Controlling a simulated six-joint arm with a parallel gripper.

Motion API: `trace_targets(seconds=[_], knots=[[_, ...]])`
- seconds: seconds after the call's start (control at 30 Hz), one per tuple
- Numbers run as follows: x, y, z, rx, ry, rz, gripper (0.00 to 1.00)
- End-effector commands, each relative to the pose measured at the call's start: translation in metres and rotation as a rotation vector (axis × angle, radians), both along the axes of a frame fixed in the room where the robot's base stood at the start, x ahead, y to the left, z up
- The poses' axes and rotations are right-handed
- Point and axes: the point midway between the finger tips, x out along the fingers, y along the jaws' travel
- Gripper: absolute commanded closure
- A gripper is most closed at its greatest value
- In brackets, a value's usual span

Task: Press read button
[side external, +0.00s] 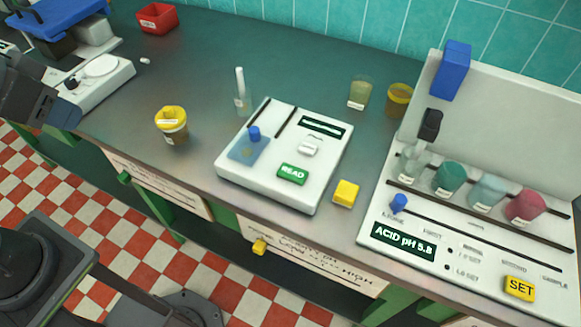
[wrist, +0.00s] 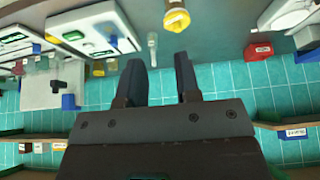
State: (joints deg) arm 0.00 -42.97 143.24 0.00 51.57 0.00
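The green READ button (side external: 292,174) is on the front of a white meter (side external: 260,187), which stands on the counter in the side view. The meter also has a blue knob (side external: 254,133) and a dark display (side external: 322,127). It shows at the upper left of the wrist view (wrist: 100,22), cut off by the frame edge. My gripper (wrist: 160,72) has its two dark fingers apart with nothing between them. In the side view a dark part of my arm shows at the left edge, well left of the meter, touching nothing there.
A yellow-lidded jar (side external: 172,125) and a glass tube (side external: 242,95) stand left of the meter. A yellow block (side external: 345,193) is at its right. Two cups (side external: 360,92) stand behind. A pH station with a SET button (side external: 519,289) is at the right. A white scale (side external: 100,80) is left.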

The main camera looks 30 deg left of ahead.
Motion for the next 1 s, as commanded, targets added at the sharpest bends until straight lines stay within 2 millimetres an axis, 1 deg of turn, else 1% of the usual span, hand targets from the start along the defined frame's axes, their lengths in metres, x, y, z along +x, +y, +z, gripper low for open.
trace_targets(seconds=[0.03,0.07,0.3,1.0], knots=[[0.0000,0.0000,0.0000,0.000,0.000,0.000,0.74],[0.0000,0.0000,0.0000,0.000,0.000,0.000,0.77],[0.0000,0.0000,0.0000,0.000,0.000,0.000,1.00],[0.0000,0.0000,0.0000,0.000,0.000,0.000,1.00]])
